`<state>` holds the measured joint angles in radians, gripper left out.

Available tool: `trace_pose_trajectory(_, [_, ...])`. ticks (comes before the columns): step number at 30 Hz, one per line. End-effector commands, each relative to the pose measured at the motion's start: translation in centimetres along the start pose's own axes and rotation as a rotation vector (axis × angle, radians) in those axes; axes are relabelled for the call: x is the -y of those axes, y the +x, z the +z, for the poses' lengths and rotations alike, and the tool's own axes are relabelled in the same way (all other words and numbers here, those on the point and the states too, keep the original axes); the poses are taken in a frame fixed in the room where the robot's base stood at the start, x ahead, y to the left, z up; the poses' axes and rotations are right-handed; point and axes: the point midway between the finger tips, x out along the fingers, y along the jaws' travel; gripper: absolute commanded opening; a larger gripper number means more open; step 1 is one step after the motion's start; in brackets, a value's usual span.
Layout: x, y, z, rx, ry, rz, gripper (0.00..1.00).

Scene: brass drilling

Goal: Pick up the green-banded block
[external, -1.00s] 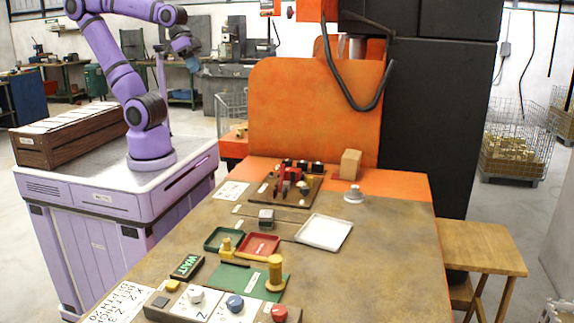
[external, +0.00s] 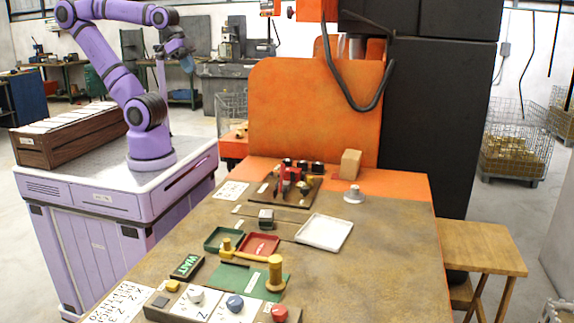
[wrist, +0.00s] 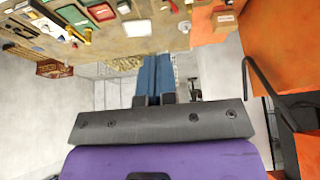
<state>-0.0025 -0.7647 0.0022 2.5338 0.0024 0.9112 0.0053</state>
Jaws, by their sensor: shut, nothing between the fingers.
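My gripper (external: 187,65) is raised at the upper left, over my base and well away from the workbench. Its blue fingers show in the wrist view (wrist: 153,76), side by side, shut and empty. A small dark block with a paler top (external: 266,219) sits on the bench behind the trays. No green band can be made out on it at this size, so I cannot tell whether it is the green-banded block. No other block with a clear green band shows.
The workbench (external: 390,255) holds a green tray (external: 211,246), a red tray (external: 273,252), a white tray (external: 347,233), a fixture with red parts (external: 283,180), and a tan block (external: 350,163). A tall orange panel (external: 315,110) stands behind. The bench's right side is mostly clear.

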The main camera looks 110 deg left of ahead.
Motion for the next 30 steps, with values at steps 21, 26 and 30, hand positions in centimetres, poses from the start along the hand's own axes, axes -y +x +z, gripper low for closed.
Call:
trace_pose_trajectory(21, [0.0, 0.0, -0.01, 0.0, 0.0, 0.0, 0.79])
trace_pose_trajectory(26, [0.0, 0.0, -0.01, 0.0, -0.001, 0.0, 0.79])
trace_pose_trajectory(30, [-0.03, 0.07, -0.16, 0.003, -0.001, 0.001, 0.79])
